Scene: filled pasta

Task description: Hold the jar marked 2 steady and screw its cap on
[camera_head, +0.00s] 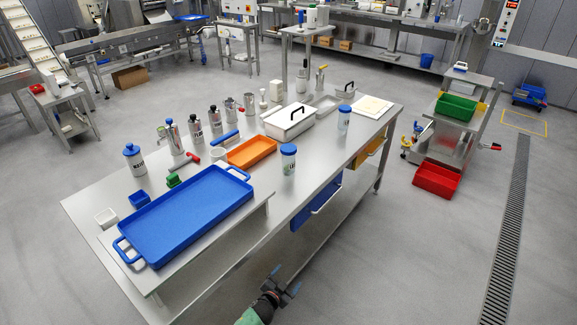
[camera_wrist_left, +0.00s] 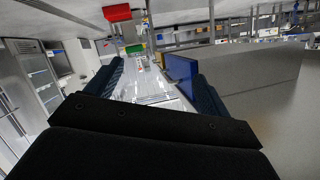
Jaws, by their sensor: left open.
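Two clear jars with blue tops stand upright on the steel table (camera_head: 330,180). One jar (camera_head: 288,163) is near the front edge, right of the blue tray. The other jar (camera_head: 344,124) is further back and right. Their labels are too small to read, so I cannot tell which is marked 2 or whether each cap is screwed tight. My left gripper (camera_head: 284,281) is open and empty, low in front of the table and well apart from both jars. Its two fingers frame the left wrist view (camera_wrist_left: 158,74), with nothing between them. My right gripper is not in view.
A blue tray (camera_head: 190,215) with raised handles fills the table's left part. An orange tray (camera_head: 252,152), a white box with a black handle (camera_head: 289,122) and several steel canisters stand behind the jars. A blue bin (camera_head: 318,200) hangs under the front edge. The tabletop around the front jar is clear.

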